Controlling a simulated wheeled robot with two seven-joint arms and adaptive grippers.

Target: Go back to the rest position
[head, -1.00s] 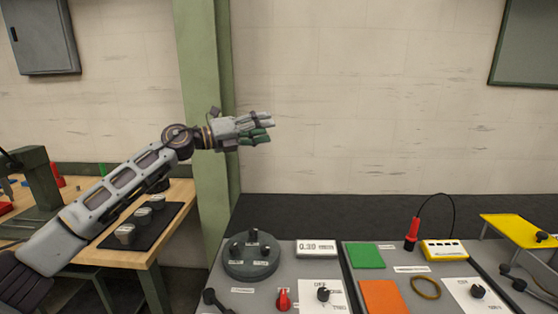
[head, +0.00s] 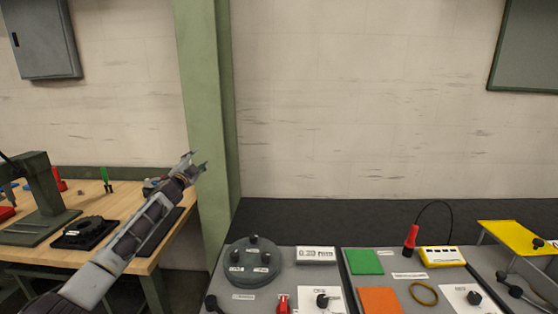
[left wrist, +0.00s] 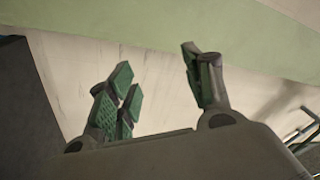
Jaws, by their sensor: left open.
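My left gripper (head: 198,162) is in front of the green post, above the right end of the wooden bench, with its arm coming up from the lower left. In the left wrist view its green-padded fingers (left wrist: 160,85) stand apart with nothing between them, so it is open and empty. It touches nothing that I can see. My right gripper is not in view.
A grey panel bench (head: 215,290) with a round dark fixture (head: 252,262), a green square (head: 365,262) and an orange square (head: 380,300) lies to the right. The wooden bench (head: 150,262) holds a dark tray (head: 78,240). A green post (head: 208,100) stands behind my gripper.

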